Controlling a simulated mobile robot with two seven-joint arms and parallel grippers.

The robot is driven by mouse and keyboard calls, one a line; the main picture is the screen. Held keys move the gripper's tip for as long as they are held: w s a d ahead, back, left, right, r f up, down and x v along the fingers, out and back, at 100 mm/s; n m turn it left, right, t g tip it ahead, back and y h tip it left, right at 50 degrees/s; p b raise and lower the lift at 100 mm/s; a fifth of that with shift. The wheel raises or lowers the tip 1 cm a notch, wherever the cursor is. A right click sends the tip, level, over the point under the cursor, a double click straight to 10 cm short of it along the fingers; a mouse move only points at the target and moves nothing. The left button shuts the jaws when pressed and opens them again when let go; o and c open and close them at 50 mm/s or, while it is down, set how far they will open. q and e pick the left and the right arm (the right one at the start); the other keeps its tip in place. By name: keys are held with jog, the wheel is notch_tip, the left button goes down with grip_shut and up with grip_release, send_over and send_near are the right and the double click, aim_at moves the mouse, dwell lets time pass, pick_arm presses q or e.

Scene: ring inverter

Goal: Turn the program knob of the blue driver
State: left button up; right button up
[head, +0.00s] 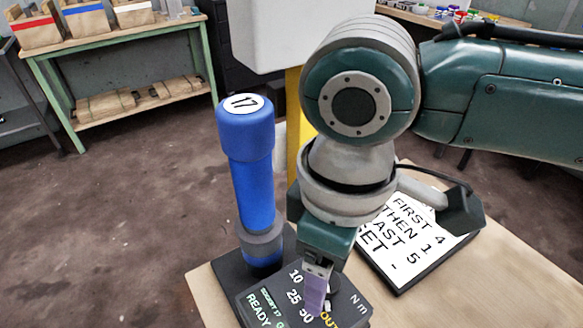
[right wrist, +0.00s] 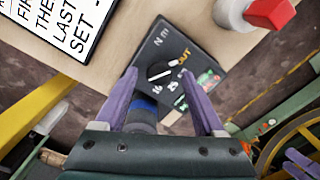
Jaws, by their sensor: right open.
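The blue driver (head: 252,165), marked 17 on its cap, stands upright in a dark dock (head: 222,268) on the wooden table. The dock's sloped panel carries the black program knob (right wrist: 160,70) with a white pointer line, among the numbers 10, 25 and 50. My right gripper (head: 316,292) points down over this panel. In the right wrist view its purple fingers (right wrist: 160,82) are open, one to each side of the knob, with nothing held. In the head view the gripper hides most of the knob. Purple prongs at the right wrist view's lower right may be my left gripper (right wrist: 300,163); its state is unclear.
A sign (head: 410,238) reading FIRST 4, THEN 1, LAST 5, SET lies right of the dock. A red-topped grey object (right wrist: 268,12) stands at the table's edge in the right wrist view. A bench (head: 120,45) with bins is at the back left.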

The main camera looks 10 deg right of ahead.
jog(key=shift+f, duration=0.25)
grip_shut()
dwell(0.4)
